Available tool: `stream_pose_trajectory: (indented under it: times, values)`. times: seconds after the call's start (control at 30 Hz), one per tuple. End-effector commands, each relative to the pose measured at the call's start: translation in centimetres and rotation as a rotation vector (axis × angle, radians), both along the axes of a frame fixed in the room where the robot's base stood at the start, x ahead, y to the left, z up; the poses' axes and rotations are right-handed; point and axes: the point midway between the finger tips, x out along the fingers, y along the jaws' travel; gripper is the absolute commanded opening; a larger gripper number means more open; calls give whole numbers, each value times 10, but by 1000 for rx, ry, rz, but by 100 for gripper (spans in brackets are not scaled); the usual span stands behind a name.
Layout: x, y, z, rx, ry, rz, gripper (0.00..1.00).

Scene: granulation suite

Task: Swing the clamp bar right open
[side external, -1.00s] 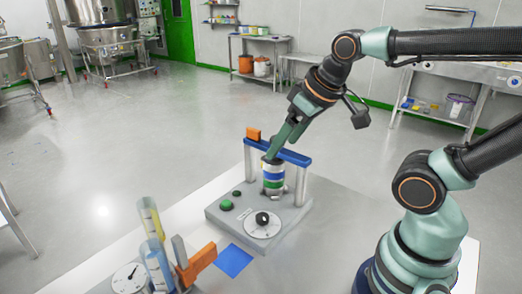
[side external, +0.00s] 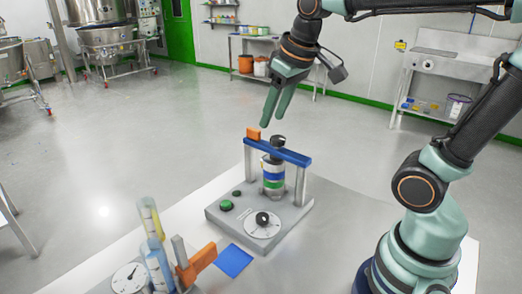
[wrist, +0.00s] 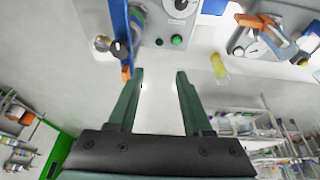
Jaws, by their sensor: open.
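The blue clamp bar (side external: 291,155) lies across the top of a grey device (side external: 225,216), spanning its two light posts, with an orange end piece (side external: 254,134) at its left end. A black knob (side external: 278,142) stands on the bar, above a blue, white and green banded cylinder (side external: 273,178). My gripper (side external: 271,121) is open and empty, fingers pointing down, above the bar near its orange end. In the wrist view, the open fingers (wrist: 160,76) have clear space between them. The bar (wrist: 119,28) and its orange end (wrist: 126,73) show just beyond the left finger.
The device has a dial (side external: 263,224) and a green button (side external: 226,205) in front. A blue square (side external: 233,261) lies on the white table. At front left stand tubes with yellow and blue contents, a gauge (side external: 129,278) and an orange-handled clamp (side external: 197,263).

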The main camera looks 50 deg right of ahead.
Motion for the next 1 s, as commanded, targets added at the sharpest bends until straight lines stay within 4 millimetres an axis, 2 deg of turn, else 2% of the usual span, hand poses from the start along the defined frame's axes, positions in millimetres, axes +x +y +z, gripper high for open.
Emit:
stream_pose_trajectory:
  times: [0.03,0.23,0.5,0.7,0.87,1.0]
  values:
    - [12,-6,6,-2,32,-5,50]
    - [55,-28,23,-5,145,-5,50]
    - [106,-62,23,7,288,-4,50]
    - [124,-78,16,17,351,-1,50]
    - [128,-82,12,21,366,0,50]
    - [127,-82,0,21,368,0,50]
